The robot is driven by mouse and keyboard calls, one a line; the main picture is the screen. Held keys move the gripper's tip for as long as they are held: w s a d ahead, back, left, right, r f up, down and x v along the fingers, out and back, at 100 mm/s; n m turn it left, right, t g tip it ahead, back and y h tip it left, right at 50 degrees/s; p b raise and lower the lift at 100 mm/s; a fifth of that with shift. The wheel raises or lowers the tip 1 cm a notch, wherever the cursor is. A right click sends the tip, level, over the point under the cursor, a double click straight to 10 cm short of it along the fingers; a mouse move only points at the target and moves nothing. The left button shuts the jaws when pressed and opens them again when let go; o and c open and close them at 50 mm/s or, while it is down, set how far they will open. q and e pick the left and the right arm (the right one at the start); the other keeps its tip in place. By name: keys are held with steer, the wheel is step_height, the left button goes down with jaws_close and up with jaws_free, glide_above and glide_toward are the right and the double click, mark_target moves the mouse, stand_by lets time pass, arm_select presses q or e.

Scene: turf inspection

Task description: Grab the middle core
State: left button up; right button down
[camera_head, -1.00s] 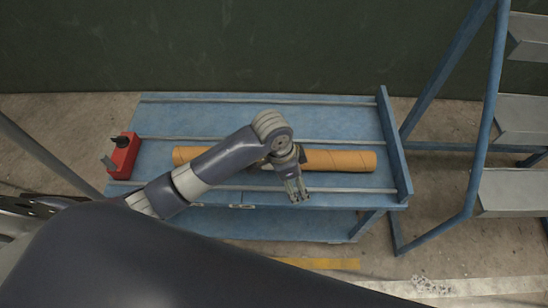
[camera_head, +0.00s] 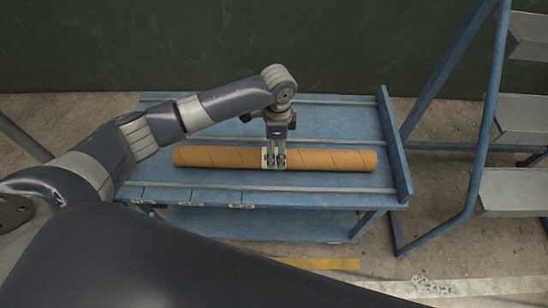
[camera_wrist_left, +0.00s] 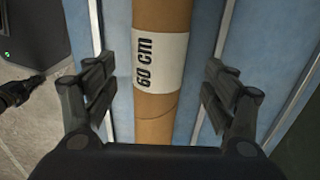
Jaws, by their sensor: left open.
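One brown cardboard core (camera_head: 335,160) lies lengthwise left to right on the blue cart top (camera_head: 330,119). Its white label reading "60 cm" shows in the left wrist view (camera_wrist_left: 160,62). My left gripper (camera_head: 275,163) hangs over the middle of the core, fingers pointing down. In the left wrist view the open fingers (camera_wrist_left: 158,92) stand on either side of the core at the label, with a gap on both sides. The fingers hide part of the label in the head view. My right gripper is not in view.
The cart has a raised right end (camera_head: 394,145) and a lower shelf (camera_head: 260,224). A blue-framed step ladder (camera_head: 478,130) stands to the right. A dark green wall (camera_head: 200,45) is behind. The cart top behind the core is clear.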

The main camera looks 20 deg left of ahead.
arm_select(q)
steer(key=shift+s+a+f, duration=0.1)
steer(key=shift+a+f, duration=0.1)
steer(key=shift+f, duration=1.15)
steer(key=shift+s+a+f, duration=0.1)
steer(key=shift+a+f, duration=0.05)
steer(key=shift+f, duration=1.2)
steer(key=c, duration=1.6)
steer(key=shift+r, duration=0.1)
steer(key=shift+c, duration=0.2)
